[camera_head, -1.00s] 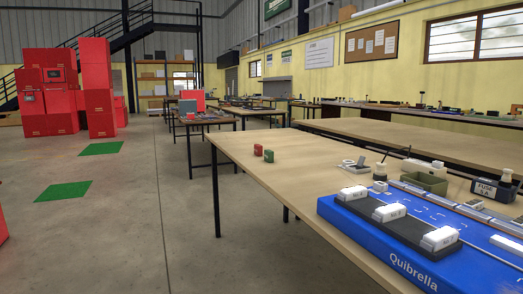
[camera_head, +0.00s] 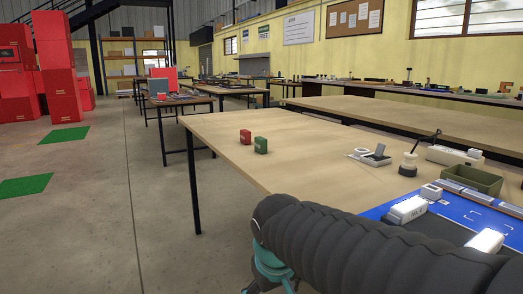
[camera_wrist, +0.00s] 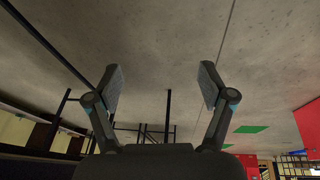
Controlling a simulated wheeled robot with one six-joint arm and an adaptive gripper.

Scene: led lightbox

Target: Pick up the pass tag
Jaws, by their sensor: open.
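Two small upright blocks stand on the near wooden table, a red one (camera_head: 245,136) and a green one (camera_head: 260,145) just right of it. No lettering can be read on either, so I cannot tell for sure which is the pass tag; the green one may be it. My dark ribbed arm crosses the lower right of the head view, in front of the table. My gripper (camera_wrist: 160,85) shows in the wrist view with its two fingers wide apart and nothing between them. Neither block is visible in the wrist view, which shows concrete floor and table legs.
The wooden table (camera_head: 310,150) is bare around the two blocks. To their right are a small grey stand (camera_head: 377,155), a cream spool (camera_head: 408,165) and an olive tray (camera_head: 470,178). A blue board (camera_head: 379,212) is partly hidden by my arm. Open floor lies left.

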